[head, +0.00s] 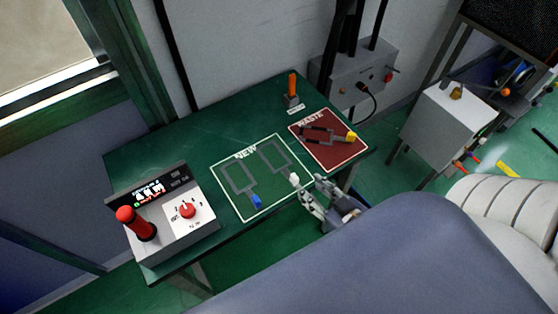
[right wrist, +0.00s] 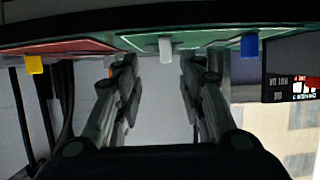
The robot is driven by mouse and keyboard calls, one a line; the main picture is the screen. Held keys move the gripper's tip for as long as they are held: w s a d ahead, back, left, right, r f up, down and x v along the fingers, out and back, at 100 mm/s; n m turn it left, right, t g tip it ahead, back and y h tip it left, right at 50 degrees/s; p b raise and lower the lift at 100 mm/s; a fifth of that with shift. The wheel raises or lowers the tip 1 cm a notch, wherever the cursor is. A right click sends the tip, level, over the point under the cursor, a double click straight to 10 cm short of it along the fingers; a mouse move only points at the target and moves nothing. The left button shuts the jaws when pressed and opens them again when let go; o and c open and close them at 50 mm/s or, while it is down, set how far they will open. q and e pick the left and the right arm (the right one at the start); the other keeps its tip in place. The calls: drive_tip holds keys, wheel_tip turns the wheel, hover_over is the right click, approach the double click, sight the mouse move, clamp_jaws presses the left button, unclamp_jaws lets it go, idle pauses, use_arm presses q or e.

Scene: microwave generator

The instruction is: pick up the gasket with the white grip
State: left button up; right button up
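The gasket with the white grip (head: 276,158) is a thin dark frame lying flat on the right side of the green NEW mat (head: 222,161). Its white grip (head: 294,178) points toward the table's front edge. My right gripper (head: 313,187) is just in front of and to the right of that grip, apart from it. In the right wrist view, the white grip (right wrist: 166,48) shows between and beyond the two spread fingers (right wrist: 158,63), with nothing held. The gasket with the blue grip (head: 256,201) lies left of it on the same mat. My left gripper is not in view.
A red WASTE mat (head: 319,159) holds a gasket with a yellow grip (head: 351,136). A control box (head: 187,222) with a red lever (head: 136,223) stands at the table's front left. An orange-handled item (head: 292,88) stands at the back. The table's back left is clear.

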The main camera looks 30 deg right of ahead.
sight(295, 177)
drive_tip(key=x, duration=0.2)
drive_tip(key=p+x, duration=0.1)
drive_tip(key=x, duration=0.1)
drive_tip(key=a+x, duration=0.1)
drive_tip(key=x, duration=0.1)
drive_tip(key=shift+w+r, duration=0.1)
drive_tip(key=shift+r, duration=0.25)
drive_tip(key=shift+w+f+p, duration=0.2)
drive_tip(key=shift+w+p, duration=0.1)
clamp_jaws()
